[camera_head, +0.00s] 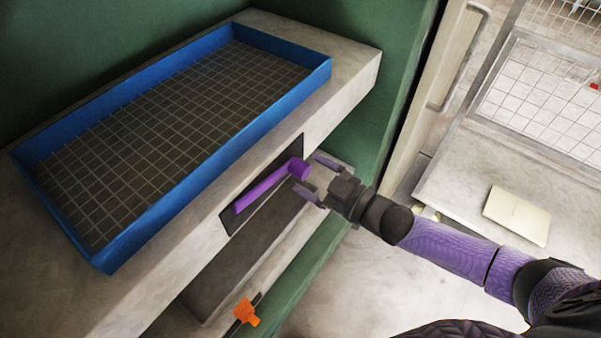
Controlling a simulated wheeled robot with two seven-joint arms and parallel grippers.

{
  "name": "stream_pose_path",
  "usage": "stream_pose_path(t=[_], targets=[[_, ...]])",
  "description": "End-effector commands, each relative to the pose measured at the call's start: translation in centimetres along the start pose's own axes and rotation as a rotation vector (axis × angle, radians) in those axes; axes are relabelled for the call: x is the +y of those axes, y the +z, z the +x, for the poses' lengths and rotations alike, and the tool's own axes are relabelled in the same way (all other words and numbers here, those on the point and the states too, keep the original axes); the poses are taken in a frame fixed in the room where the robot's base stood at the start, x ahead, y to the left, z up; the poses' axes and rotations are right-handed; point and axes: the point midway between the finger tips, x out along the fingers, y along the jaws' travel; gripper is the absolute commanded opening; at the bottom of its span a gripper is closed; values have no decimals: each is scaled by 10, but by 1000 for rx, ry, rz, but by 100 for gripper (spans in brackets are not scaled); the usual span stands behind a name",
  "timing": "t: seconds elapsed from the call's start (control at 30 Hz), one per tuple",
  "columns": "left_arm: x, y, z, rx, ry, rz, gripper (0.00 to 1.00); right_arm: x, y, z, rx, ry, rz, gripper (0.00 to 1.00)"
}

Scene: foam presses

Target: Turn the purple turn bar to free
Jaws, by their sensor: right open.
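The purple turn bar (263,188) sits on a dark plate (238,219) on the front face of the concrete shelf. The bar slants along the plate, with a thicker round hub (299,168) at its upper right end. My right gripper (310,176) is at the hub end, coming from the right. Its two fingers are spread apart and point toward the hub. I cannot tell whether a finger touches the hub. My left gripper is out of view.
A blue-rimmed tray (150,217) with a dark gridded floor lies on the shelf (340,75) above the bar. An orange part (246,312) sits lower down. A cream block (516,216) lies on a surface at right, near a wire mesh cage (540,95).

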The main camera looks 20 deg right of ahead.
Motion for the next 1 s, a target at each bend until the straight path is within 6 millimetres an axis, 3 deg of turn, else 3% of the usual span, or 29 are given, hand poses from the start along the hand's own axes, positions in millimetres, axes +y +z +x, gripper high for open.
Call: stream_pose_path(t=[0.2, 0.47, 0.87, 1.0], targets=[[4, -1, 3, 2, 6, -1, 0, -1, 0, 21, 0, 0, 2, 84], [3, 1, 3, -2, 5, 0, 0, -1, 0, 22, -2, -1, 2, 84], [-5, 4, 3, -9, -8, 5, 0, -1, 0, 22, -1, -1, 2, 2], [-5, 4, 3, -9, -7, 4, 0, 0, 0, 22, -1, -1, 2, 0]])
